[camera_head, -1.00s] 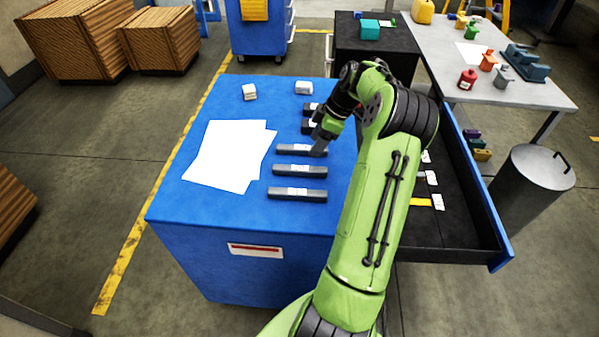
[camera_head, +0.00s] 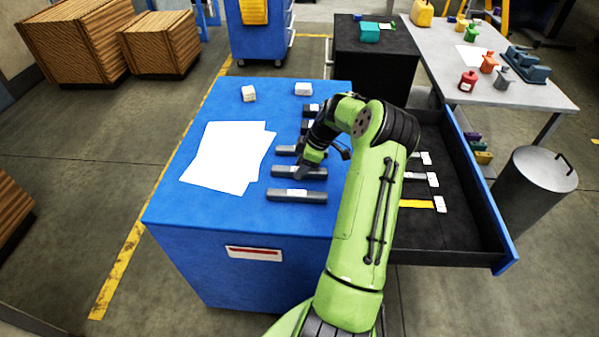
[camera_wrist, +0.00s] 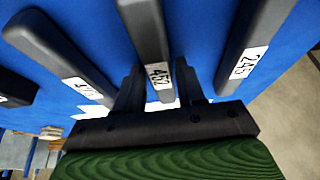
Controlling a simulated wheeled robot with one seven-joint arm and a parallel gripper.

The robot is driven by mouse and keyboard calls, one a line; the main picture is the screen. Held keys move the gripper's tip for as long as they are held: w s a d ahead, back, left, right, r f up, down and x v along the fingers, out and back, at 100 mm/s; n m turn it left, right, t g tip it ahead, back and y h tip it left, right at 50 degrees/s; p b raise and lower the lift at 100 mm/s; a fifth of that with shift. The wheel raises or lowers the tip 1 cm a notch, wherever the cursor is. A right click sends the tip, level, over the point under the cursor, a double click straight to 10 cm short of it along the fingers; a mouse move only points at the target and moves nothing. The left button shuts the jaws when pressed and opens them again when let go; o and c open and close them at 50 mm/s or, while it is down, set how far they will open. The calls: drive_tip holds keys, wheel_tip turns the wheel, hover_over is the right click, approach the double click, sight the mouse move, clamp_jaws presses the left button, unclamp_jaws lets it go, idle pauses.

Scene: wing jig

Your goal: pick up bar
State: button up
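Several dark grey bars with white number labels lie in a row on the blue cabinet top. The front bar (camera_head: 297,195) is fully clear. My gripper (camera_head: 302,171) is at the second bar from the front (camera_head: 283,171). In the wrist view, my gripper (camera_wrist: 160,82) is open, with one finger on each side of the bar labelled 462 (camera_wrist: 147,35). A gap shows beside that bar, and I cannot tell the exact height. The bar labelled 245 (camera_wrist: 256,40) lies to its right and another labelled bar (camera_wrist: 58,55) to its left. My arm partly hides the farther bars.
White paper sheets (camera_head: 225,155) lie left of the bars on the cabinet. Two small pale blocks (camera_head: 249,93) (camera_head: 303,89) sit at its back. A black drawer (camera_head: 450,225) stands open at the right, holding white labels and a yellow strip (camera_head: 416,204).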

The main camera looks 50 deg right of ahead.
clamp_jaws()
drive_tip(key=shift+r, duration=0.1)
